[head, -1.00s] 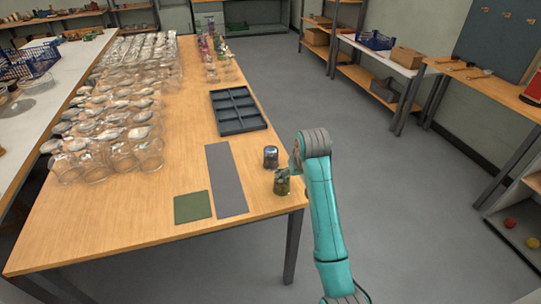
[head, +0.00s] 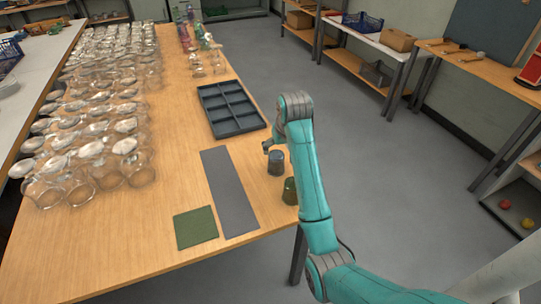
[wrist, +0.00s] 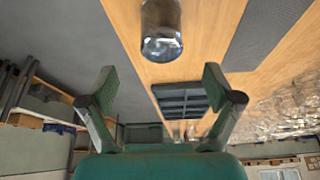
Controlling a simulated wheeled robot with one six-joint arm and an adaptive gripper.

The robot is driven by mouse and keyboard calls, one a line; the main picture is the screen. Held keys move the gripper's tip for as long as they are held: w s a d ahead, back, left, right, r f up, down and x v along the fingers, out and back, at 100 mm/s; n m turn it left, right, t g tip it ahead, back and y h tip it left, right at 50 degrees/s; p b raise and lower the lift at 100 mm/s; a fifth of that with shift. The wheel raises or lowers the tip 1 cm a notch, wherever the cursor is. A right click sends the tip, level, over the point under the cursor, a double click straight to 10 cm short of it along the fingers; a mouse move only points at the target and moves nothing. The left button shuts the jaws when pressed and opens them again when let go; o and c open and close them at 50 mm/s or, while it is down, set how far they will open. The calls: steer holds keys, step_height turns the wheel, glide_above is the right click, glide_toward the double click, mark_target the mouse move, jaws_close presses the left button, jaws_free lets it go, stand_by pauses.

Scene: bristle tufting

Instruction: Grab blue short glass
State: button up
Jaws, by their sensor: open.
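The blue short glass (head: 277,163) stands near the right edge of the wooden table, a small grey-blue tumbler. A green short glass (head: 290,190) stands just in front of it, partly behind my arm. My gripper (head: 270,143) is at the far side of the blue glass, mostly hidden by my arm. In the wrist view my gripper (wrist: 160,84) is open with nothing between its fingers. A short clear-bluish glass (wrist: 161,32) shows at the top of that view, apart from both fingers; it appears to be the blue one.
A dark compartment tray (head: 232,110) lies behind the glasses. A long grey mat (head: 229,192) and a green square mat (head: 196,228) lie to the left. Many clear stemmed glasses (head: 95,165) crowd the table's left side.

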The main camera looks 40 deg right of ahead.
mark_target(275, 159)
steer(key=x, duration=1)
steer(key=shift+w+a+f, duration=0.1)
steer(key=shift+w+f, duration=0.05)
steer(key=shift+f, duration=0.05)
steer(key=c, duration=1.4)
steer(key=shift+r, duration=0.2)
steer(key=shift+c, duration=0.2)
